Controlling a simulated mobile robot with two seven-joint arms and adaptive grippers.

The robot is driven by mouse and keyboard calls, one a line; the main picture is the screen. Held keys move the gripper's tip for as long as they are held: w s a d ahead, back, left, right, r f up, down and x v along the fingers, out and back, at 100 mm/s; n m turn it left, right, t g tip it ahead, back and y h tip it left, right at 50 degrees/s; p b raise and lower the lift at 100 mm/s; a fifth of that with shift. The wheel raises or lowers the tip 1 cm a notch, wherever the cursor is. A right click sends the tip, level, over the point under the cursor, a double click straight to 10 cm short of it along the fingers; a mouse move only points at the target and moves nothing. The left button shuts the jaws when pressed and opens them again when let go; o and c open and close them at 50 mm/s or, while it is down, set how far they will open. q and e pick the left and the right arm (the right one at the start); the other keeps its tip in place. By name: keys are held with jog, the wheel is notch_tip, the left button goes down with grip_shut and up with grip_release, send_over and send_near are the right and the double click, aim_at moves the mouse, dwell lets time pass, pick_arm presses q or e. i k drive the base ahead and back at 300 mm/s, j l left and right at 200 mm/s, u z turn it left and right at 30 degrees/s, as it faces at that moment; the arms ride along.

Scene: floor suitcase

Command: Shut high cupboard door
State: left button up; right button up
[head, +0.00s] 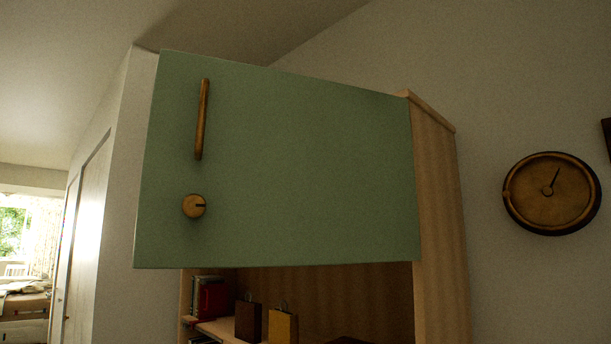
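The green cupboard door (290,165) fills the middle of the head view. It stands open, swung out from the wooden cupboard (436,190), whose side panel shows at the right. The door's right edge meets the cupboard at that panel, and its free edge is at the left. A vertical brass handle (202,120) is near the free edge, with a round brass knob or lock (194,206) below it. The upper inside of the cupboard is hidden behind the door. Neither of my grippers shows in this view.
Below the door is an open shelf (222,330) with red and dark books (209,298), a dark brown bag-like item (248,321) and a tan one (282,326). A round clock (551,193) hangs on the right wall. A bright room with a bed (25,304) is at far left.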

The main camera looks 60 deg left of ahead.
aim_at(289, 169)
jog(key=u, duration=1.9)
